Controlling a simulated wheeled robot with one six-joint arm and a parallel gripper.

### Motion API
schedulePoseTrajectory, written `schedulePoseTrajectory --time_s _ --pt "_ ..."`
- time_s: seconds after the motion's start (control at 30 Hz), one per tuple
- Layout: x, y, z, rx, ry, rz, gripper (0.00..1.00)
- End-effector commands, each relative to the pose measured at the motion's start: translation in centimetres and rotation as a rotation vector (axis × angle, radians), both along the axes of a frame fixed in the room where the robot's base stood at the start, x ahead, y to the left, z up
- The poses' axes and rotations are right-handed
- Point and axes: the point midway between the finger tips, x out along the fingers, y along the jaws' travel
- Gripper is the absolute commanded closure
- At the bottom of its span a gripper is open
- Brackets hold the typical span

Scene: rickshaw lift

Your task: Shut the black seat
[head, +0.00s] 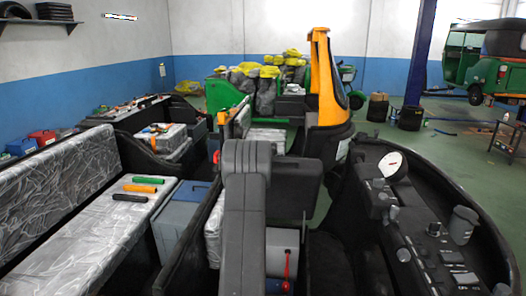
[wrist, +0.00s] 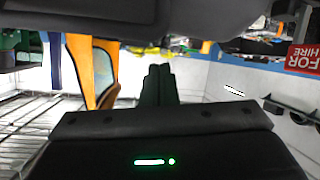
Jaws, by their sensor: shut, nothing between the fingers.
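A dark panel that looks like the black seat (head: 298,186) stands in the middle of the head view, just right of my grey arm. It looks raised above an open compartment holding a pale cylinder (head: 282,250) and a red lever (head: 287,268). My arm covers its left part. My gripper is hidden behind the arm in the head view. In the wrist view my gripper (wrist: 158,70) is shut and empty, its dark fingers together. A dark grey surface (wrist: 120,14) crosses the top of the wrist view close by; I cannot tell whether it is the seat.
A dashboard with a white gauge (head: 393,165) is at right. An orange-framed panel (head: 322,80) stands beyond. The wrist view shows a red sign (wrist: 304,58), upside down.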

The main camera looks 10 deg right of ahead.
Motion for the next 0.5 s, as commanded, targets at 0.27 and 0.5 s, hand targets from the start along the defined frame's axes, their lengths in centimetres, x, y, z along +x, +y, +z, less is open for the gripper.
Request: schedulePoseTrajectory --time_s 0.27,0.5 --pt "-1.2 -0.1 -1.7 0.0 0.0 0.0 1.0" --pt "-1.8 -0.2 -2.0 0.0 0.0 0.0 1.0"
